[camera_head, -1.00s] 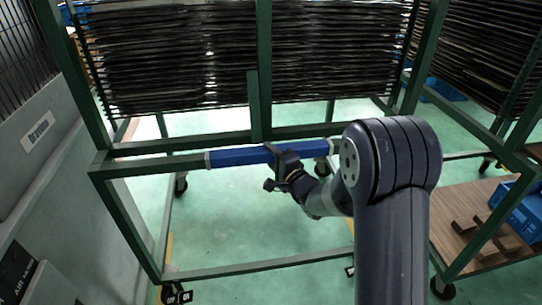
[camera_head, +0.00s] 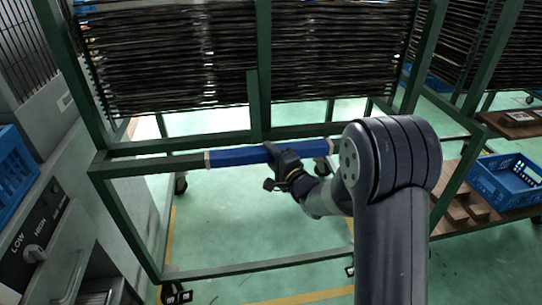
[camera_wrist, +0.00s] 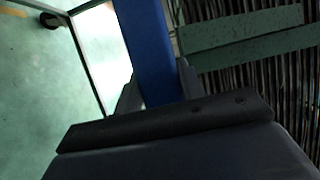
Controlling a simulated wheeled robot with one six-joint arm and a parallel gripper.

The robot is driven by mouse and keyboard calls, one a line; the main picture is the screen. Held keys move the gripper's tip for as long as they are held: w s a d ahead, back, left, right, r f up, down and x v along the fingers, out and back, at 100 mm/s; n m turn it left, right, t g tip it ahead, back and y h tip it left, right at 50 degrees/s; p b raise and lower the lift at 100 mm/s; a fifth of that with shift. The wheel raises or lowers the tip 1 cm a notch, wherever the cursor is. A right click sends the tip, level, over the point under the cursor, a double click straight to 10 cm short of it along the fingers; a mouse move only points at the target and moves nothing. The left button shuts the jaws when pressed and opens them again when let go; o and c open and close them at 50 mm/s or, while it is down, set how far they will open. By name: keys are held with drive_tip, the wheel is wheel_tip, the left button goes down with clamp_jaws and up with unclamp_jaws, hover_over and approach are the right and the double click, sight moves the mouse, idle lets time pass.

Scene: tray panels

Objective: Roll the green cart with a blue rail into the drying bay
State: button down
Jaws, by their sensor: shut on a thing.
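The green cart (camera_head: 130,228) stands straight ahead on caster wheels, its upper part filled with a stack of dark tray panels (camera_head: 160,60). The blue rail (camera_head: 236,157) runs across its near side. My gripper (camera_head: 277,158) is shut on the blue rail near its middle-right. In the wrist view the rail (camera_wrist: 150,45) passes between the two fingers (camera_wrist: 158,92). Part of the rail's right end shows past the gripper. My arm hides part of the cart's lower right. I cannot make out the drying bay for certain.
At left stands a grey machine (camera_head: 45,225) with a LOW/HIGH control and a blue crate (camera_head: 12,172), close to the cart's left side. At right are a wooden shelf with blocks (camera_head: 470,208), a blue crate (camera_head: 508,180) and another panel rack (camera_head: 510,50). Yellow lines (camera_head: 300,298) mark the green floor.

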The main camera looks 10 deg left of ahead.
drive_tip(key=shift+s+f, duration=0.15)
drive_tip(key=shift+s, duration=0.05)
drive_tip(key=c, duration=0.9)
unclamp_jaws()
drive_tip(key=v, duration=1)
drive_tip(key=shift+s+d+p, duration=0.2)
drive_tip(key=shift+s+p, duration=0.1)
drive_tip(key=shift+w, duration=0.1)
